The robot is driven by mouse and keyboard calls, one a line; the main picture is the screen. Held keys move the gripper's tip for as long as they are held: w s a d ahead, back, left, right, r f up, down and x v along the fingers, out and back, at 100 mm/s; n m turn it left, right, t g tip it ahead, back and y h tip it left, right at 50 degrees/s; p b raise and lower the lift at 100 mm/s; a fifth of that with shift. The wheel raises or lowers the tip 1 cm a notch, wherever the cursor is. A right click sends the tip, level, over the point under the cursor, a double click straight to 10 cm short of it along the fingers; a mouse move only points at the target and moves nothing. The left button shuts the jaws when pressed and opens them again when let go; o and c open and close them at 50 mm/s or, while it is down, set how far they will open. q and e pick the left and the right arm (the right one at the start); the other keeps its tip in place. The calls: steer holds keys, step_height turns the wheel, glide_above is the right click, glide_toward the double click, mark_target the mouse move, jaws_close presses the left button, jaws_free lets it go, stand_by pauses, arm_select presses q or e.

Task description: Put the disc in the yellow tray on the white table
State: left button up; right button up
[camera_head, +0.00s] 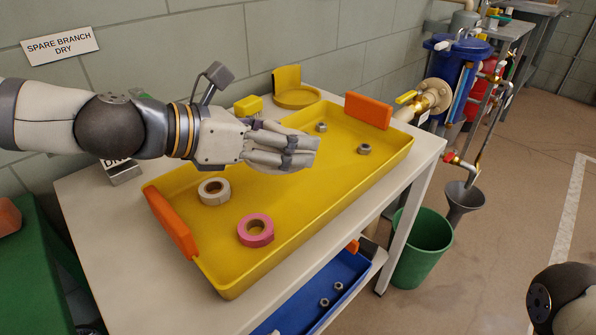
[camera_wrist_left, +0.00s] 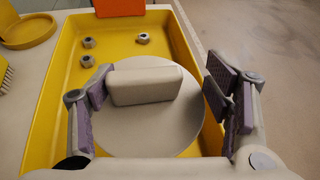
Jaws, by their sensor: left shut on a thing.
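The yellow tray (camera_head: 330,195) with orange end handles lies on the white table (camera_head: 110,230). My left gripper (camera_head: 300,152) is over the tray's back middle part. In the left wrist view a pale grey disc (camera_wrist_left: 150,128) with a raised block-shaped grip on top lies between the fingers of my left gripper (camera_wrist_left: 160,100), with the yellow tray (camera_wrist_left: 60,115) behind it. The gripper is shut on the disc, though the fingertip contact is hard to make out. In the head view the hand hides nearly all of the disc, and its height above the tray floor is unclear. My right gripper is out of view.
In the tray are a pale tape roll (camera_head: 213,192), a pink tape roll (camera_head: 256,231) and hex nuts (camera_head: 364,149). A yellow round holder (camera_head: 297,92) stands behind it. A blue tray (camera_head: 318,295) sits on the lower shelf. A green bucket (camera_head: 421,250) stands right of the table.

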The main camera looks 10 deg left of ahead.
arm_select(q)
steer(key=b, duration=0.2)
glide_above(297, 181)
steer(key=f, duration=0.5)
steer(key=shift+s+f, duration=0.35)
steer(key=shift+w+f+b, duration=0.2)
steer(key=shift+f+b, duration=0.2)
steer(key=shift+f, duration=0.5)
steer(key=shift+w+f+b, duration=0.2)
steer(key=shift+f+b, duration=0.15)
steer(key=shift+f, duration=0.5)
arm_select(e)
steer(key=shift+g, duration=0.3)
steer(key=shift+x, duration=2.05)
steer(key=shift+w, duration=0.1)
arm_select(q)
steer(key=shift+f, duration=0.15)
steer(key=o, duration=1.6)
steer(key=shift+c, duration=0.2)
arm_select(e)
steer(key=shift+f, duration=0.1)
